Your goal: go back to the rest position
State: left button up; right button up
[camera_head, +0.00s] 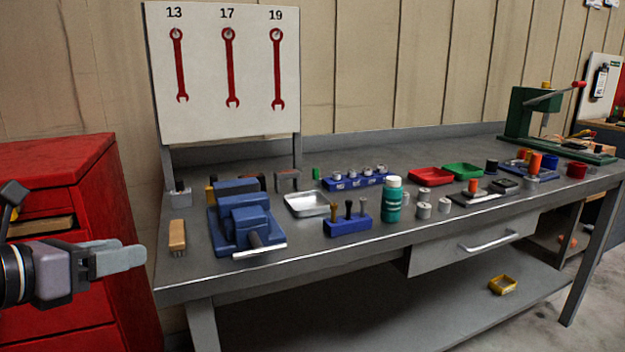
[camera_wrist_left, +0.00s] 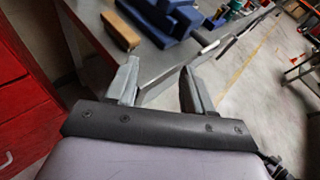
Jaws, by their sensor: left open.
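My left gripper (camera_head: 120,259) reaches in from the left in the head view, in front of the red cabinet and just left of the workbench's near left corner. In the left wrist view its two grey fingers (camera_wrist_left: 158,88) stand apart with nothing between them. The gripper is open and empty, apart from the bench. My right gripper is in neither view.
The grey workbench (camera_head: 330,257) carries a blue vise (camera_head: 240,222), a wooden brush (camera_head: 177,236), a metal tray (camera_head: 307,204), a green bottle (camera_head: 392,202) and small parts. A red cabinet (camera_head: 55,165) stands at left. A board (camera_head: 205,110) shows three red wrenches.

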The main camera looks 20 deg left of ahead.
pick_arm(q)
jog(key=w+d+f+n+g+h, duration=0.1)
jog(key=w+d+f+n+h, duration=0.15)
jog(key=d+f+n, duration=0.5)
jog(key=w+d+f+n+g+h, duration=0.1)
jog(key=w+d+f+n+h, duration=0.3)
jog(key=d+f, duration=0.6)
jog(key=s+d+f+n+g+y, duration=0.1)
jog(key=s+f+n+y, duration=0.2)
jog(key=s+f+n, duration=0.55)
jog(key=s+d+f+n+g+y, duration=0.1)
jog(key=s+d+f+n+y, duration=0.2)
jog(key=f+n, duration=1)
notch_tip(320, 180, up, 12)
jog(key=s+a+n+p, duration=0.1)
jog(key=s+a+p, duration=0.2)
jog(key=p, duration=1.1)
jog(key=shift+r+y, duration=0.2)
jog(key=shift+y, duration=0.25)
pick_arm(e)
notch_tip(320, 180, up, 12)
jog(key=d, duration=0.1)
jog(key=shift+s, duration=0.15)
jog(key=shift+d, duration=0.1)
